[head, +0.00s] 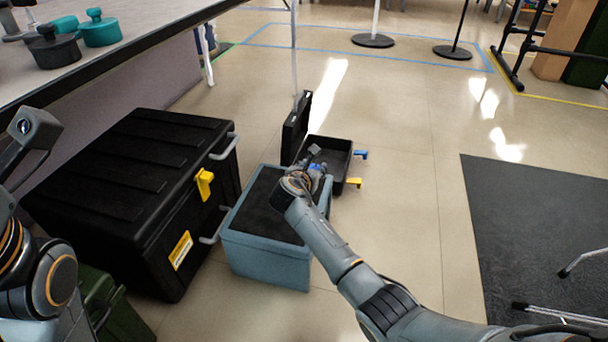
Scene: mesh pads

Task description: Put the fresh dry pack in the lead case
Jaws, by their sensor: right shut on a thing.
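An open black case (338,188) lies on the floor at the picture's middle, its lid (296,128) standing up on the left side. It looks like the lead case. My right gripper (319,172) is over the case's near left part, mostly hidden behind its own wrist. It is shut on a small blue thing (317,167), likely the dry pack, of which only a little shows. I cannot tell whether this thing touches the case. My left arm is at the left edge; its gripper fingers do not show.
A light blue box (265,255) with a dark top stands just left of my right arm. A big black chest (130,185) stands further left, beside a table (150,18) holding teal and dark weights. Open floor lies to the right, up to a dark mat (535,225).

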